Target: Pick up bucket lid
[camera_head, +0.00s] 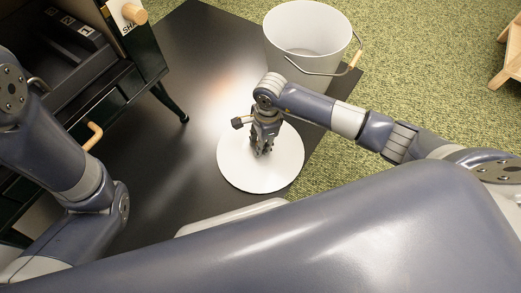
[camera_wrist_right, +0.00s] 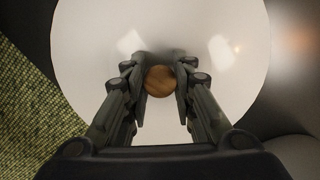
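My right gripper (camera_head: 260,150) points down over the lid's centre. In the right wrist view its fingertips (camera_wrist_right: 162,82) sit on both sides of the knob and appear to touch it. The lid looks flat; I cannot tell if it touches the table. My left arm shows at the left, but its gripper is out of view.
A dark green cabinet (camera_head: 120,85) with wooden knobs is at the left. Green carpet (camera_head: 430,80) lies beyond.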

